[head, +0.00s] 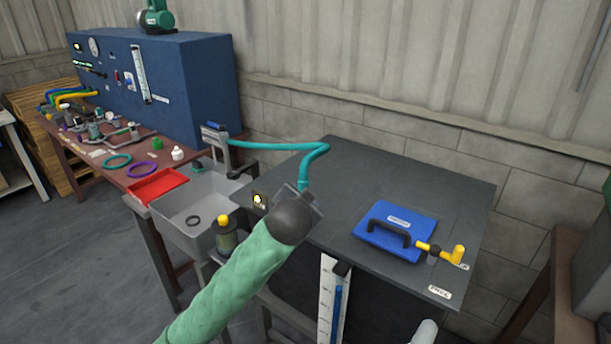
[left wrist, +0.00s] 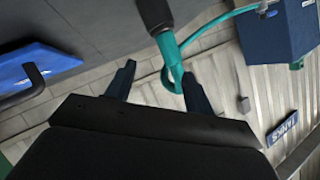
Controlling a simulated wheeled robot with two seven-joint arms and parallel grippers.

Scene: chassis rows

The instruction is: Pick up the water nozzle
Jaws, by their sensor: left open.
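A teal hose (head: 270,146) runs from the sink's tap post, bends over the grey bench top and drops behind my left gripper (head: 308,200). In the left wrist view, the hose (left wrist: 168,50) meets a dark cylindrical end piece (left wrist: 154,14), which looks like the water nozzle. My left gripper (left wrist: 158,70) is open, with the hose loop showing between and beyond its two fingers. I cannot tell whether they touch. In the head view the gripper hides the nozzle and its own fingertips.
A blue plate with a black handle (head: 398,228) and a yellow fitting (head: 456,256) lie on the bench's right side. A grey sink (head: 176,214), red tray (head: 158,185) and blue cabinet (head: 190,90) are left. The bench top (head: 400,172) is clear behind the plate.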

